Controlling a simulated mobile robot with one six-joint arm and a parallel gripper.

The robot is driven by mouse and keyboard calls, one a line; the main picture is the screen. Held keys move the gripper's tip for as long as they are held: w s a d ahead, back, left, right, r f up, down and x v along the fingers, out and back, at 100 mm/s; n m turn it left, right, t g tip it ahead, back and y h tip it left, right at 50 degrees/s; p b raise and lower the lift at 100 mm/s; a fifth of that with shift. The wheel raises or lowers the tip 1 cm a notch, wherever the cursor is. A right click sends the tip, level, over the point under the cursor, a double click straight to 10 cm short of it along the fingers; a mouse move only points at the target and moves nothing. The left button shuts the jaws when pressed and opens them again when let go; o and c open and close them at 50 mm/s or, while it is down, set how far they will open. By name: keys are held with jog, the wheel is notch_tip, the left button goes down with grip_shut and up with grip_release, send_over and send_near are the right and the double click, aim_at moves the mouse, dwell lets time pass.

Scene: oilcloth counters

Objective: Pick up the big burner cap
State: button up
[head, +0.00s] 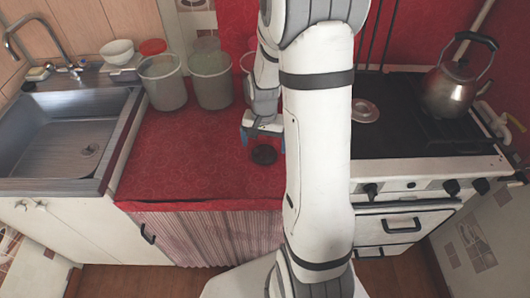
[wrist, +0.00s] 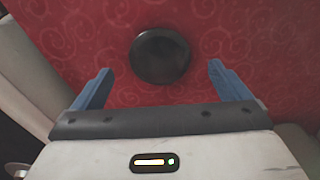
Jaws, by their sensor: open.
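The big burner cap, a dark round disc (head: 263,154), lies flat on the red oilcloth counter (head: 190,160), left of the stove. In the wrist view the cap (wrist: 160,55) shows ahead of my gripper, centred between the lines of its two blue fingers. My gripper (head: 263,133) is open and empty, above the counter at the cap. The fingers (wrist: 160,82) are spread wider than the cap and do not touch it. The head view shows the gripper partly hidden by my arm.
Grey buckets (head: 163,83) stand at the back of the counter. A metal sink (head: 65,145) is at the left. The stove (head: 410,120) at the right bears a kettle (head: 453,88) and a small round burner part (head: 365,111). The counter left of the cap is clear.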

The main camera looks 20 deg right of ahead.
aim_at(264, 154)
jog(key=shift+f, duration=2)
jog(key=shift+s, duration=0.1)
jog(key=shift+c, duration=0.5)
jog(key=c, duration=1)
jog(key=shift+o, duration=0.2)
